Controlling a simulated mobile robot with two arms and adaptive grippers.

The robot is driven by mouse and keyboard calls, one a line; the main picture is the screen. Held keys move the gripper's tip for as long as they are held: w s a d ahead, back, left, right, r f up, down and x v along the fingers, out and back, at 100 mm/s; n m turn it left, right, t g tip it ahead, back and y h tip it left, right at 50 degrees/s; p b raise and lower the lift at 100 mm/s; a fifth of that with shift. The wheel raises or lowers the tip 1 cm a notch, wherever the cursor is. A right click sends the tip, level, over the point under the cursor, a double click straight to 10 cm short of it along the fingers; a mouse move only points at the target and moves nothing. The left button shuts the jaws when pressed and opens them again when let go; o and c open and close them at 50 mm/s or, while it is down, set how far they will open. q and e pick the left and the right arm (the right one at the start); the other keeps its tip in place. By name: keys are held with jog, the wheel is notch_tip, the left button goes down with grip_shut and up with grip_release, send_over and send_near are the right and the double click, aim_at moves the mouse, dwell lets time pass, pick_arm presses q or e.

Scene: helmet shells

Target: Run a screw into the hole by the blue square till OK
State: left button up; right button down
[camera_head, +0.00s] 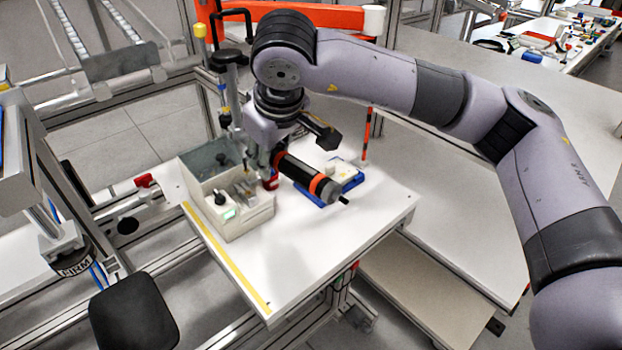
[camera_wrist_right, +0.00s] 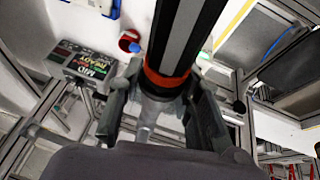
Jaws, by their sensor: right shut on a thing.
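My right gripper (camera_head: 276,168) is shut on a black screwdriver (camera_head: 302,176) with orange rings, held tilted above the white table. In the right wrist view, the fingers (camera_wrist_right: 160,88) close around the screwdriver (camera_wrist_right: 182,35) just by an orange ring. The tool's tip points down to the right in the head view; whether it carries a screw is too small to tell. A blue tray (camera_head: 352,184) with a white part lies partly behind the screwdriver. The hole and the blue square cannot be made out. My left gripper is in neither view.
A light box with a clear cover (camera_head: 248,222), perhaps a screw feeder, stands left of the tool. A small display box (camera_wrist_right: 85,66) with green and red lettering, seemingly "READY", shows in the wrist view. The white table (camera_head: 310,255) is clear at the front.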

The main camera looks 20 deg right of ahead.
jog(key=w+d+b, duration=0.1)
jog(key=d, duration=0.7)
jog(key=shift+d, duration=0.35)
jog(key=shift+w+d, duration=0.1)
jog(key=w+d, duration=0.1)
jog(key=d, duration=0.7)
jog(key=shift+d, duration=0.4)
jog(key=shift+f+b, duration=0.15)
jog(key=shift+b, duration=0.15)
